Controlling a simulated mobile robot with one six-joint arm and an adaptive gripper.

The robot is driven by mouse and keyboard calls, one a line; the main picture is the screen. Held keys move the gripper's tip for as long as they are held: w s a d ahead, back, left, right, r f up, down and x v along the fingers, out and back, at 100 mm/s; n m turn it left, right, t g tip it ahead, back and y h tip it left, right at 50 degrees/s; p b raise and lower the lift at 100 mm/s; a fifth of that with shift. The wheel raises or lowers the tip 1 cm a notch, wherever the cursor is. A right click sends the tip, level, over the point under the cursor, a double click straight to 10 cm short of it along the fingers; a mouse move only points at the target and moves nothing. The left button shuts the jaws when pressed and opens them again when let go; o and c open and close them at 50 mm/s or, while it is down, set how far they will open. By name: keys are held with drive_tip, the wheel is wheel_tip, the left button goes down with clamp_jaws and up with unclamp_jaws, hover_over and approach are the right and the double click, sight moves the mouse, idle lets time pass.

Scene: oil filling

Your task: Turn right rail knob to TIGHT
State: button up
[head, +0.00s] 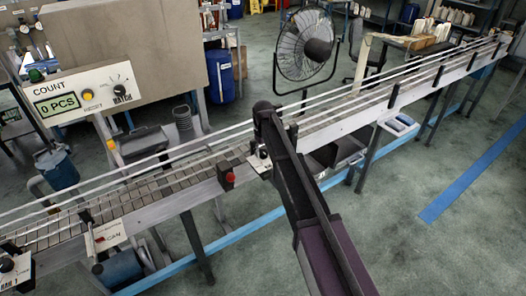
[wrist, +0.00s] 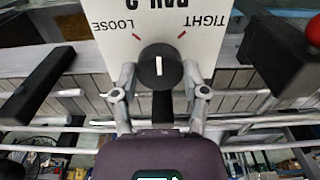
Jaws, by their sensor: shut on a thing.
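The right rail knob (wrist: 160,66) is black and round, on a white plate (wrist: 112,52) with upside-down lettering in the wrist view. LOOSE is at the plate's left and TIGHT at its right, each with a red tick. The knob's white pointer line stands about vertical, between the two ticks. My gripper (wrist: 160,75) has one finger on each side of the knob and is shut on it. In the head view the plate (head: 259,166) shows on the conveyor's near side; the arm's end partly hides the knob there.
A red button (head: 229,177) sits left of the plate on the conveyor rail (head: 160,210). The rail 1 knob (head: 6,265) is at the far left. A counter panel (head: 85,93) reading 0 PCS and a fan (head: 305,45) stand behind.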

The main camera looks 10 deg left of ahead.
drive_tip(key=m, duration=0.4)
drive_tip(key=shift+s+d+m, duration=0.1)
drive_tip(key=shift+s+m, duration=0.05)
drive_tip(key=shift+m, duration=0.15)
drive_tip(key=m, duration=0.4)
drive_tip(key=shift+m, duration=0.3)
drive_tip(key=o, duration=1.2)
drive_tip(key=shift+c, duration=0.2)
drive_tip(key=shift+n, duration=0.5)
